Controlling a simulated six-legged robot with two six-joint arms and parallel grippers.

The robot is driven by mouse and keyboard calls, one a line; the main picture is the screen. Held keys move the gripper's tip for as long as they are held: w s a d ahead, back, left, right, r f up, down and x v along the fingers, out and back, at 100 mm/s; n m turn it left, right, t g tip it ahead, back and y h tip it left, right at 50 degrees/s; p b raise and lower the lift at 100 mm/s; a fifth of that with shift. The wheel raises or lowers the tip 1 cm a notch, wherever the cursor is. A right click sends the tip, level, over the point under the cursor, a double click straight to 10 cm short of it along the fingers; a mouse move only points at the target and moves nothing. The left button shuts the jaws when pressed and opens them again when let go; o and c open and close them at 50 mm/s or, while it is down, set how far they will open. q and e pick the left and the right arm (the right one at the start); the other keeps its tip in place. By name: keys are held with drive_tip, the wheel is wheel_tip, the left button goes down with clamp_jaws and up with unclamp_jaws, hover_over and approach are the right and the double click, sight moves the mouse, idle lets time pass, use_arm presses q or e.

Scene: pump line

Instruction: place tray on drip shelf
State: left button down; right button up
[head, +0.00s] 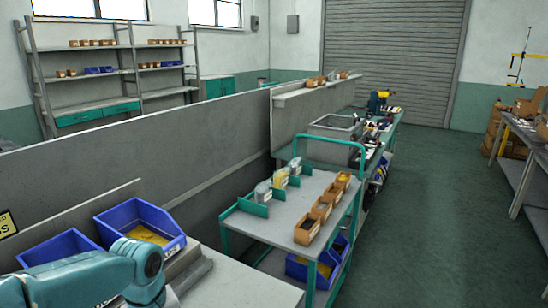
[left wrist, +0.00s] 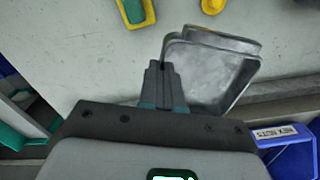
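The tray (left wrist: 215,72) is a shallow grey metal pan with a raised rim, seen in the left wrist view. My left gripper (left wrist: 163,68) has its fingers close together on the tray's near left rim, and the tray extends to the right of them. A pale grey surface (left wrist: 85,50) lies beyond the tray; I cannot tell how far below. In the head view my left arm comes in at the bottom left, and its gripper is not clearly visible. I cannot tell for certain which surface is the drip shelf. My right gripper is in neither view.
Blue bins (head: 140,222) stand beside my left arm; a labelled blue bin (left wrist: 287,145) is close to the tray. A teal cart (head: 290,210) carries small orange bins. A narrow wall ledge (head: 318,85) holds small items. The right aisle is clear.

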use_arm(q)
drive_tip(key=d+f+m, duration=0.1)
drive_tip(key=f+m, duration=0.1)
drive_tip(key=d+f+m, duration=0.3)
drive_tip(key=f+m, duration=0.1)
drive_tip(key=shift+s+d+f, duration=0.3)
drive_tip(key=shift+s+d, duration=0.05)
drive_tip(key=shift+s, duration=0.05)
drive_tip(key=shift+w+d+f+m, duration=0.15)
drive_tip(key=shift+w+m, duration=0.05)
drive_tip(key=shift+m, duration=0.3)
drive_tip(key=shift+w+d+m, duration=0.1)
drive_tip(key=shift+w+m, duration=0.2)
drive_tip(key=shift+m, duration=0.3)
